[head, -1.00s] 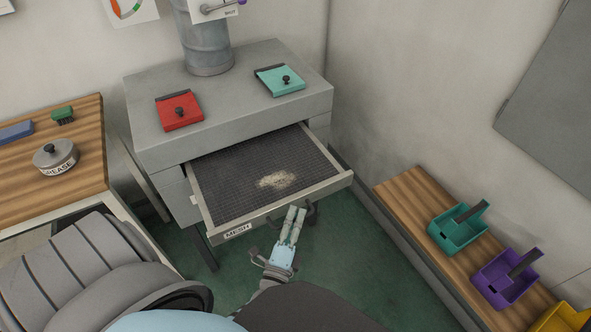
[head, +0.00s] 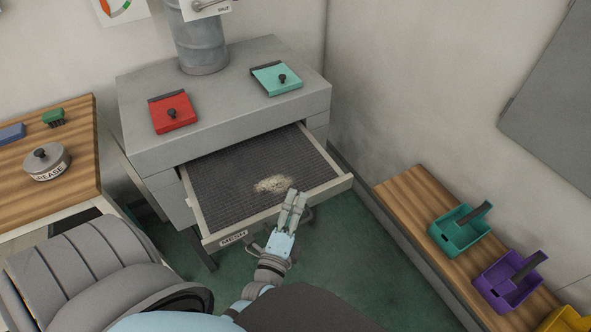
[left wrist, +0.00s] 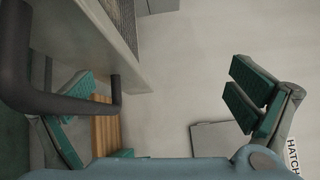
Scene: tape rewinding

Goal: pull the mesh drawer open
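The mesh drawer (head: 195,205) stands pulled well out of the grey cabinet, with a MESH label (head: 233,239) on its front. A small pale pile (head: 272,184) lies on its dark mesh. My left gripper (head: 291,205) is at the middle of the drawer's front edge, its fingers pointing up past the rim. In the left wrist view the gripper (left wrist: 165,100) has its fingers spread wide with nothing between them. The dark drawer handle (left wrist: 70,104) crosses in front of the left finger there; I cannot tell whether they touch. My right gripper is not in view.
The grey cabinet (head: 225,116) carries a red lidded hatch (head: 172,113) and a teal one (head: 276,79). A wooden table (head: 60,185) with a grease tin (head: 46,163) stands left. A low bench (head: 412,205) with coloured scoops stands right. Green floor between is clear.

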